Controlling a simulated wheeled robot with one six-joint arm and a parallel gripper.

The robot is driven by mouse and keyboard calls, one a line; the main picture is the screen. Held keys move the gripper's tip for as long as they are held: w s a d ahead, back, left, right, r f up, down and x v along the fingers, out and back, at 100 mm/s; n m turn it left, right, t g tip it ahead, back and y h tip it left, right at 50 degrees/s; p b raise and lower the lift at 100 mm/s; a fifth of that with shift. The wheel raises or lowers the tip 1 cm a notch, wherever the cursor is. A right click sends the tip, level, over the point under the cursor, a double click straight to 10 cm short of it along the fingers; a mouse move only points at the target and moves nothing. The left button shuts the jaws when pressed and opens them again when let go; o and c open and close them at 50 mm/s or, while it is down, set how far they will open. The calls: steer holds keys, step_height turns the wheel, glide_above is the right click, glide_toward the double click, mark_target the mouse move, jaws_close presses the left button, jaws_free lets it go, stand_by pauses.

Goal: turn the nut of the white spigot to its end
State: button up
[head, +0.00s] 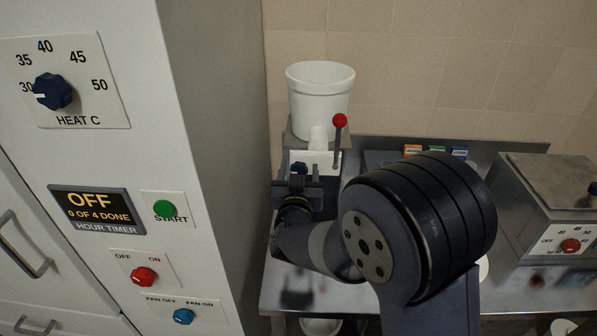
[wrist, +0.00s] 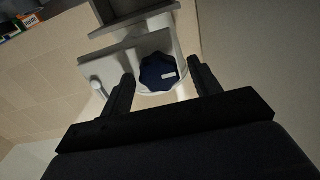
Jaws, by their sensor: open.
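A white tank (head: 320,95) with a white spigot stands at the back of the metal bench in the head view. A lever with a red ball rises at the spigot's right. The dark blue nut (head: 299,167) shows low on the front, just beyond my gripper (head: 297,174). In the wrist view the lobed nut (wrist: 158,73) with a white mark appears between the two fingers of my gripper (wrist: 160,71). The gripper is open, with gaps on both sides of the nut. I cannot tell how deep the nut sits between the fingers. My arm hides part of the bench.
A white cabinet (head: 215,130) with a heat dial (head: 53,91) and switches stands close at the left. A grey box (head: 550,200) with a red knob is at the right. Small coloured boxes (head: 436,152) stand at the back. A tiled wall closes the rear.

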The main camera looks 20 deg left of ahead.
steer(key=c, duration=1)
steer(key=shift+f+b, duration=0.1)
steer(key=shift+b, duration=0.35)
steer(key=shift+d+f+m+b, duration=0.1)
steer(key=shift+d+m+b, duration=0.05)
steer(key=shift+m+b, duration=4.3)
steer(key=shift+d+f+m+b, duration=0.1)
steer(key=shift+m+b, duration=4.25)
steer(key=shift+m, duration=0.1)
steer(key=shift+r, duration=0.1)
